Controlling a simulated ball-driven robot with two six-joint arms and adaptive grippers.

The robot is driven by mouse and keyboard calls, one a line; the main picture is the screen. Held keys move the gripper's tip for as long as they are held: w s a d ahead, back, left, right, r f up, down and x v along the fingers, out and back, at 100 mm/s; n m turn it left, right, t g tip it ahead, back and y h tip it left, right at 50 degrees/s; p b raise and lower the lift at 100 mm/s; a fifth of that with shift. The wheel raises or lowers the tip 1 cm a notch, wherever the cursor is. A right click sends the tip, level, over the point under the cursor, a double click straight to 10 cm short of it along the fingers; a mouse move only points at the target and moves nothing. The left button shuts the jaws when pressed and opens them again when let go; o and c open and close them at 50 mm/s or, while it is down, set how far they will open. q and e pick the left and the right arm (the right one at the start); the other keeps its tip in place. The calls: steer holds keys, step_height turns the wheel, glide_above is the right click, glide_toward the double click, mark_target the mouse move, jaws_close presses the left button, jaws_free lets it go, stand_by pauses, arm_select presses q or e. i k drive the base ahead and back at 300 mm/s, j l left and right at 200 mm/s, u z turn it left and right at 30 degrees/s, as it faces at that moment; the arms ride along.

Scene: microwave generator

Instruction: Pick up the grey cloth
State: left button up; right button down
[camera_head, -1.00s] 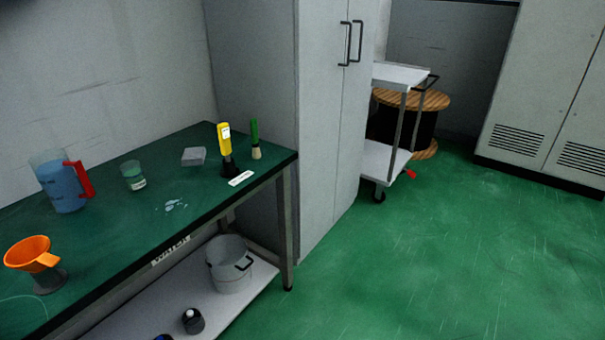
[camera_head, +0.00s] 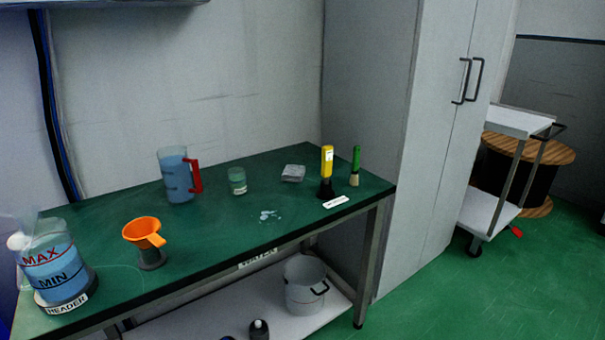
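The grey cloth (camera_head: 293,173) lies folded in a small flat block on the green-topped bench (camera_head: 215,232), towards the back. It sits between a small glass jar on its left and a yellow handheld device on its right. Nothing covers it. Neither of my grippers shows in the head view.
On the bench stand a blue-filled jug (camera_head: 176,176) with a red handle, the jar (camera_head: 238,181), an orange funnel (camera_head: 145,236), the yellow device (camera_head: 327,166), a green-handled brush (camera_head: 355,167) and a header tank (camera_head: 58,268). A small puddle (camera_head: 268,216) lies before the cloth.

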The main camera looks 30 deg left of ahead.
mark_target(292, 173)
steer(key=i+u, duration=0.15)
steer(key=u, duration=0.3)
steer(key=i+l+u, duration=0.1)
steer(key=u, duration=0.3)
steer(key=i+l+u, duration=0.15)
steer(key=u, duration=0.3)
